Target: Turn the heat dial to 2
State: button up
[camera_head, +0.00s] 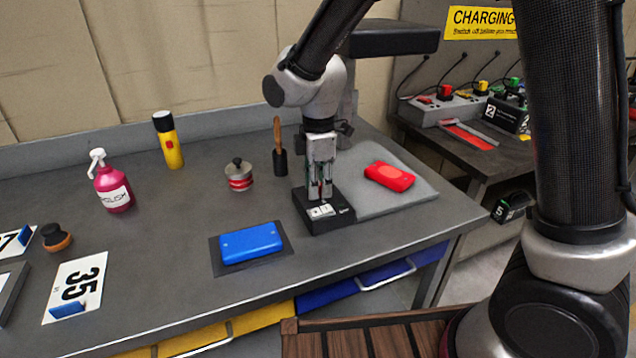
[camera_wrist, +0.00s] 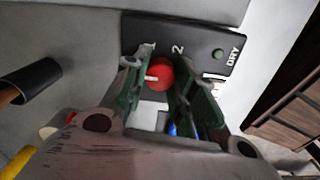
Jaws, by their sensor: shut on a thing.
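The heat dial (camera_wrist: 160,70) is a red round knob with a white mark, on a black control box (camera_wrist: 196,33). In the wrist view its white mark points to the left, and a white 2 is printed above right of the knob. My gripper (camera_wrist: 161,78) has its green-padded fingers on either side of the dial and is shut on it. In the head view my gripper (camera_head: 320,192) points straight down onto the black control box (camera_head: 341,217), and hides the dial there.
The box adjoins a grey press base (camera_head: 408,200) carrying a red block (camera_head: 390,176). A blue block (camera_head: 250,243) lies to the left. A red-ringed weight (camera_head: 239,174) and a wooden-handled tool (camera_head: 278,135) stand behind. In the wrist view a green button sits by DRY.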

jog(key=shift+m, duration=0.3)
jog(key=m, duration=0.5)
jog(key=shift+w, duration=0.1)
jog(key=m, duration=0.6)
jog(key=shift+m, duration=0.4)
jog(key=m, duration=0.5)
jog(key=shift+w, duration=0.1)
jog(key=m, duration=0.6)
jog(key=shift+m, duration=0.3)
jog(key=o, duration=1)
jog(key=shift+o, duration=0.2)
